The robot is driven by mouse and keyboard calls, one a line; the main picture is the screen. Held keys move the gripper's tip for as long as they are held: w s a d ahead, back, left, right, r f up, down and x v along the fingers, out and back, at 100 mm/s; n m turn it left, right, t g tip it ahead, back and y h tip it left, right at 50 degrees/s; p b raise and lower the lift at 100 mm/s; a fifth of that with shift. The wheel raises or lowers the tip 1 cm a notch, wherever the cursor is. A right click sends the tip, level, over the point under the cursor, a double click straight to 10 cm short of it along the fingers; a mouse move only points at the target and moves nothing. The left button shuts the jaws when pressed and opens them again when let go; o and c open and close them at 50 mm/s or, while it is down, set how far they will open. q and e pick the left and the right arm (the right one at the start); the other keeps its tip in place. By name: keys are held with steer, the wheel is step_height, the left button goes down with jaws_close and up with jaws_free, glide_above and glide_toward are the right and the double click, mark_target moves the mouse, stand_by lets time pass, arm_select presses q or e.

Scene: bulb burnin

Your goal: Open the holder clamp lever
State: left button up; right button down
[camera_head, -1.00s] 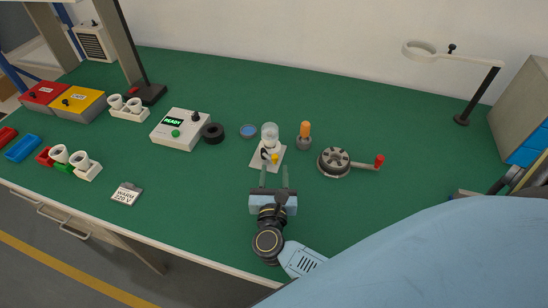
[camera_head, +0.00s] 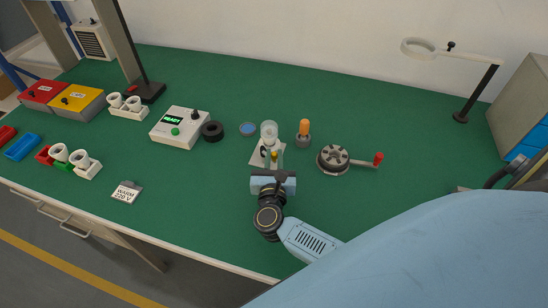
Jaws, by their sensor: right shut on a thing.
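The holder (camera_head: 259,160) is a small white base on the green bench. A clear glass bulb (camera_head: 269,131) stands upright on it. The clamp lever has a yellow tip (camera_head: 274,154) at the front of the holder. My right gripper (camera_head: 273,158) reaches in from the front, and its fingers are shut on the clamp lever's yellow tip. The fingers and palm hide part of the lever and base, so the lever's exact angle is hard to tell. My left gripper is not in view.
An orange-handled tool (camera_head: 304,128) in a grey stand is right of the holder. A round indexing disc (camera_head: 333,159) with a red-knobbed crank lies further right. A black ring (camera_head: 213,132) and the READY tester (camera_head: 180,128) are left. The bench front is mostly clear.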

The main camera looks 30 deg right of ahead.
steer(key=shift+d, duration=0.1)
steer(key=shift+d+f+n+t+y+b, duration=0.1)
steer(key=shift+d+n+t+y+b, duration=0.25)
steer(key=shift+n+y, duration=0.35)
steer(key=shift+d+n+t+y+b, duration=0.3)
steer(key=shift+n+t+y, duration=0.2)
steer(key=shift+y, duration=0.4)
steer(key=n+y+b, duration=0.1)
steer(key=d+n+t+y+b, duration=0.1)
steer(key=y, duration=0.1)
steer(key=shift+w+y, duration=0.2)
steer(key=shift+y, duration=0.1)
steer(key=shift+w+d+n+y+b, duration=0.1)
steer(key=shift+d+n+y+b, duration=0.05)
steer(key=shift+n+y+b, duration=0.75)
steer(key=c, duration=1.3)
jaws_free()
steer(key=shift+c, duration=0.2)
